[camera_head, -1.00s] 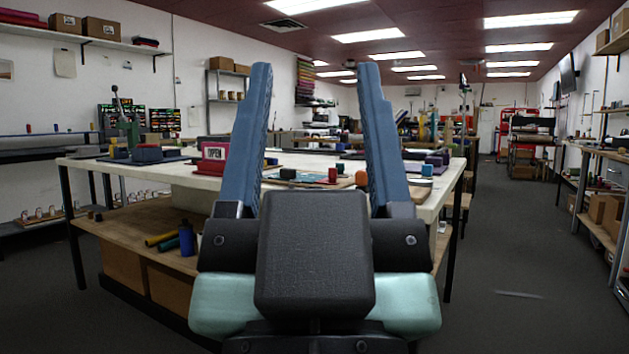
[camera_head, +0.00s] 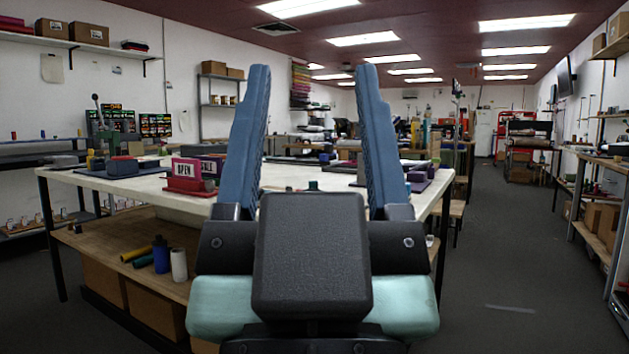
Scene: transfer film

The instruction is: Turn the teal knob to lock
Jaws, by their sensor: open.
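I cannot make out a clear teal knob. A small dark green thing (camera_head: 313,186) shows low between my fingers, on the far side of my gripper's body; it is too small to tell what it is. My gripper (camera_head: 313,70) is open and empty, its two long blue fingers pointing up and spread wide in the middle of the view. The white-topped table (camera_head: 140,185) stands beyond it. My gripper's dark body hides part of the tabletop.
A red stand with "OPEN" signs (camera_head: 186,184) and a dark block (camera_head: 122,167) are on the table's left. A wooden lower shelf (camera_head: 115,240) holds a blue bottle (camera_head: 161,254) and a white roll (camera_head: 179,264). The aisle floor (camera_head: 505,270) at right is clear.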

